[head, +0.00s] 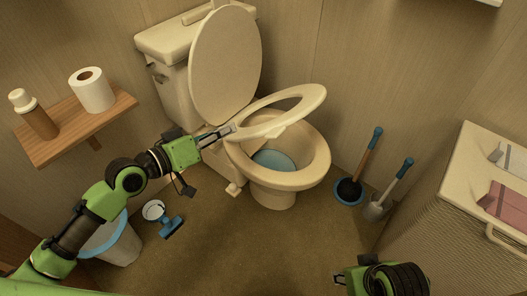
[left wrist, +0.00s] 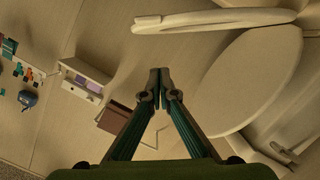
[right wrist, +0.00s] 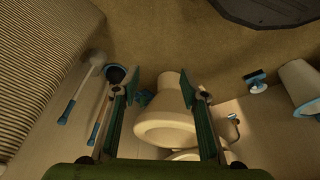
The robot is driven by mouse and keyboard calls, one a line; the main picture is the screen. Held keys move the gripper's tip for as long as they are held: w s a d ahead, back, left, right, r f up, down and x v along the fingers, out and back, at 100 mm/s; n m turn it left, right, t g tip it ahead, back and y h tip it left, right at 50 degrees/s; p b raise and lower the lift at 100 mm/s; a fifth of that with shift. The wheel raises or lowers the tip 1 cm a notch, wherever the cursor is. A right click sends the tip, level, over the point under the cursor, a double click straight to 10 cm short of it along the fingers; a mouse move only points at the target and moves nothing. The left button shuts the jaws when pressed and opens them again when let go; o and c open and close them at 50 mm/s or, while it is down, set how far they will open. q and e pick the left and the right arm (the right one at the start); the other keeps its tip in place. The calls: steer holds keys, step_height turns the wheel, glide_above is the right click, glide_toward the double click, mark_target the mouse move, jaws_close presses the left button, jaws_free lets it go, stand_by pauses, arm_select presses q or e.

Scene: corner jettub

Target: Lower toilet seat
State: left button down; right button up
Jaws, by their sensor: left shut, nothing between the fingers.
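The toilet (head: 290,182) stands against the back wall with its lid (head: 226,66) raised. The seat ring (head: 300,113) is tilted, partway between upright and the bowl, its free end well above the rim. My left gripper (head: 230,130) is shut and empty at the left side of the seat, close to its hinge end; I cannot tell whether it touches. In the left wrist view the closed fingertips (left wrist: 160,76) are below the seat (left wrist: 215,20) and left of the lid (left wrist: 250,85). My right gripper (right wrist: 157,84) is open and empty, with the toilet bowl (right wrist: 165,125) beyond it.
A plunger (head: 350,188) and a brush (head: 378,208) stand right of the toilet. A cabinet (head: 430,215) is at the right. A wooden shelf (head: 62,143) holds a paper roll (head: 93,90) and a bottle. A bin (head: 118,246) stands at lower left. The middle floor is clear.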

arm_select(q)
steer(key=s+d+r, duration=0.1)
steer(key=b, duration=0.1)
glide_above(267, 131)
steer(key=s+a, duration=0.3)
steer(key=s, duration=0.1)
steer(key=f, duration=0.2)
steer(key=shift+m+h, duration=0.3)
steer(key=shift+h, duration=0.1)
steer(key=shift+s+d+f+b, duration=0.15)
steer(key=shift+d+f+b, duration=0.35)
steer(key=shift+d+f, duration=1.05)
arm_select(e)
steer(key=shift+w+a+f+t, duration=0.1)
steer(key=shift+f+t, duration=0.2)
steer(key=shift+f, duration=0.05)
arm_select(q)
steer(key=shift+r, duration=0.1)
